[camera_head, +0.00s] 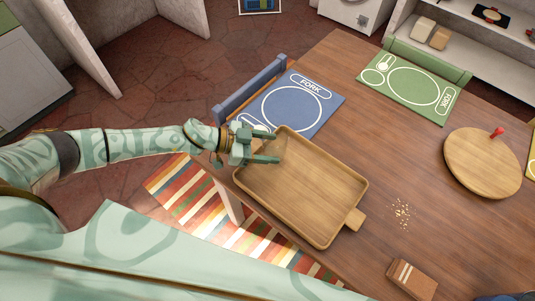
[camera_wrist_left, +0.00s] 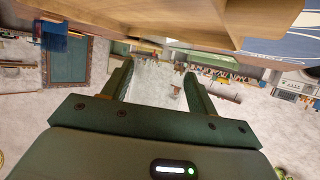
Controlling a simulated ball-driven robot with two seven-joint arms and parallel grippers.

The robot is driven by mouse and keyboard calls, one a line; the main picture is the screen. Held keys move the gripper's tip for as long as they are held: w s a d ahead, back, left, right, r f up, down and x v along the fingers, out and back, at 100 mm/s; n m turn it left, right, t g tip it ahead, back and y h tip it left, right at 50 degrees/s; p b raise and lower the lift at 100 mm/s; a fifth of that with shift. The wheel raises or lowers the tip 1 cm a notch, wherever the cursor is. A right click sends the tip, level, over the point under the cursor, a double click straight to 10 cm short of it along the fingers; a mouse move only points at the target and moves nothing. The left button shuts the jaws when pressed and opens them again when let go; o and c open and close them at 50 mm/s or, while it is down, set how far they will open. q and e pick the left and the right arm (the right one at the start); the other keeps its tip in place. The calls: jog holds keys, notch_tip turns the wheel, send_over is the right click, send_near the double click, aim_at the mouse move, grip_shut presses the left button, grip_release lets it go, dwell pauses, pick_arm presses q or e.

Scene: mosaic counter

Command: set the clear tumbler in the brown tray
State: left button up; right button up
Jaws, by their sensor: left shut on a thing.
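The brown tray (camera_head: 352,190) is a shallow wooden tray lying empty on the table in front of me. My left gripper (camera_head: 277,147) is over the tray's far-left corner, with its fingers pointing right. It is shut on the clear tumbler (camera_head: 283,148), which shows only as a faint see-through shape between the fingers. In the left wrist view the two dark fingers (camera_wrist_left: 158,86) stand apart, the tumbler is hard to make out between them, and the tray (camera_wrist_left: 185,22) fills the top. My right gripper is not in view.
A blue placemat (camera_head: 318,97) lies just beyond the tray, and a green placemat (camera_head: 410,88) lies farther right. A round wooden board (camera_head: 480,165) with a red knob, scattered crumbs (camera_head: 402,213) and a brown block (camera_head: 412,281) are to the right. The middle of the table is clear.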

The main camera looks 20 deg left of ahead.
aim_at(267, 154)
pick_arm(q)
jog(key=f+b, duration=0.1)
jog(key=f, duration=0.1)
jog(key=f+b, duration=0.1)
jog(key=f, duration=0.1)
jog(key=shift+w+a, duration=0.2)
jog(key=shift+r, duration=0.15)
jog(key=shift+f, duration=0.25)
jog(key=o, duration=1.4)
